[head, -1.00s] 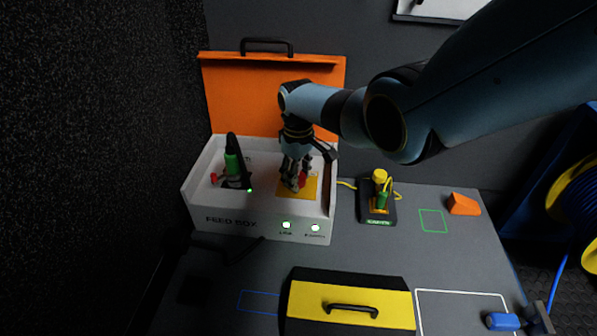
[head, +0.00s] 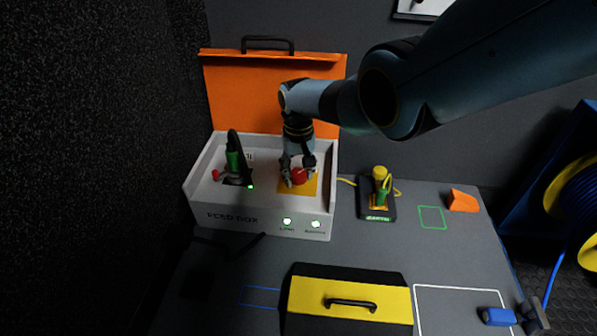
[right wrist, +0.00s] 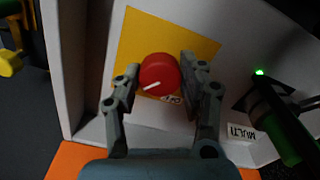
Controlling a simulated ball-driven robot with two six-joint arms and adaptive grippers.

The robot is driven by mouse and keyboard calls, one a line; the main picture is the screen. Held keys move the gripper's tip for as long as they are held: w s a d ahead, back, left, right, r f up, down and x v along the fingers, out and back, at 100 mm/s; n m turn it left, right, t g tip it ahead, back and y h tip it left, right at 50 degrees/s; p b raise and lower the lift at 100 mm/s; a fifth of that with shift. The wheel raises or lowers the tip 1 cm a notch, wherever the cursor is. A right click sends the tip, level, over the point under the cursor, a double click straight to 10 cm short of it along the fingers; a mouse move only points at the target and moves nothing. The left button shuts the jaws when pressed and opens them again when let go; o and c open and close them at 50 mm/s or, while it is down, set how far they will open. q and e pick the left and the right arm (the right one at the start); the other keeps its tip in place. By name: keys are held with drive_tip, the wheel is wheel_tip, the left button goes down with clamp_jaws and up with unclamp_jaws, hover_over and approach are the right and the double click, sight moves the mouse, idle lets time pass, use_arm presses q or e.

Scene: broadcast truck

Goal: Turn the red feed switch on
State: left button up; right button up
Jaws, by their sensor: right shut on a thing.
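The red feed switch (head: 299,175) is a round knob with a white pointer line on a yellow plate (head: 311,188) inside the white feed box (head: 262,222). The knob also shows in the right wrist view (right wrist: 157,75), with its line slanting toward the lower left. My right gripper (head: 297,179) reaches down into the box, its two fingers on either side of the knob, shut on it. In the right wrist view the fingers (right wrist: 158,82) flank the knob. My left gripper is not in view.
A green connector (head: 234,161) with a lit green light stands in the box's left side. The orange lid (head: 265,95) stands open behind. A black unit (head: 377,212) with a yellow cap stands right of the box. A yellow-topped case (head: 350,301) lies in front.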

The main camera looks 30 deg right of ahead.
sight(299, 174)
idle(0.3)
drive_tip(key=o, duration=1.2)
wheel_tip(299, 174, up, 12)
drive_tip(key=shift+f, duration=0.1)
